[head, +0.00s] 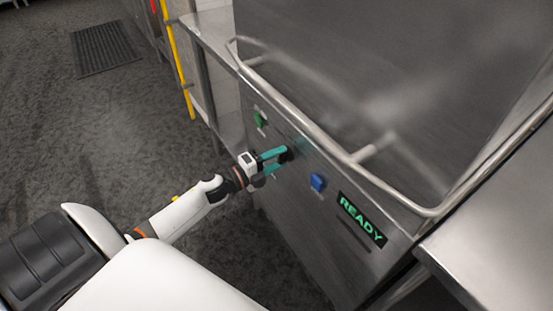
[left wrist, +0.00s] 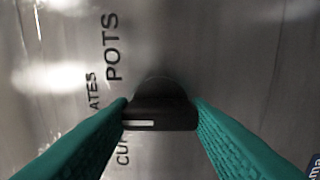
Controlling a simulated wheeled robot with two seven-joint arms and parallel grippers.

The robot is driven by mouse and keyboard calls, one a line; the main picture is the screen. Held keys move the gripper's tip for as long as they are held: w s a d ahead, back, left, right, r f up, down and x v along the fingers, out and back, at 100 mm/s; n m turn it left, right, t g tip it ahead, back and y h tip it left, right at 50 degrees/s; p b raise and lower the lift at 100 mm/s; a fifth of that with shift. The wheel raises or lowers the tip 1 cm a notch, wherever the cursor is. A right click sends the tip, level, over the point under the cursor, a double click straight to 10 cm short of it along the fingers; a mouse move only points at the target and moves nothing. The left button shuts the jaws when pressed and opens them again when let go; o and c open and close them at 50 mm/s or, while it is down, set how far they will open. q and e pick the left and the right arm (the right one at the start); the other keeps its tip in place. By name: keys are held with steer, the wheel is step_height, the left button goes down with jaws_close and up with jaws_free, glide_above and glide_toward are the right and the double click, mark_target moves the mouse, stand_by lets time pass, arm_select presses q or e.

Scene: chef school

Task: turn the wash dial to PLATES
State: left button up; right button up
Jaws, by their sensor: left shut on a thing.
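The wash dial is a black knob (left wrist: 160,112) on the steel front panel, with a white pointer mark on its left side in the left wrist view. The labels POTS (left wrist: 113,47), a part-hidden "ATES" (left wrist: 93,92) and a part-hidden "CU" (left wrist: 122,150) stand sideways to its left. The pointer faces left, towards the labels; which one exactly I cannot tell. My left gripper (head: 281,159) has its teal fingers on both sides of the knob, shut on it. In the head view the fingers mostly hide the dial. My right gripper is not in view.
The panel also has a green switch (head: 260,119), a blue button (head: 318,182) and a display reading READY (head: 362,219). A bent steel handle bar (head: 300,117) runs above them. A steel counter (head: 490,230) is at right. Open floor (head: 110,130) lies left.

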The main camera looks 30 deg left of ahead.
arm_select(q)
steer(key=o, duration=1)
steer(key=b+v, duration=0.1)
steer(key=v, duration=1.1)
steer(key=shift+f, duration=0.1)
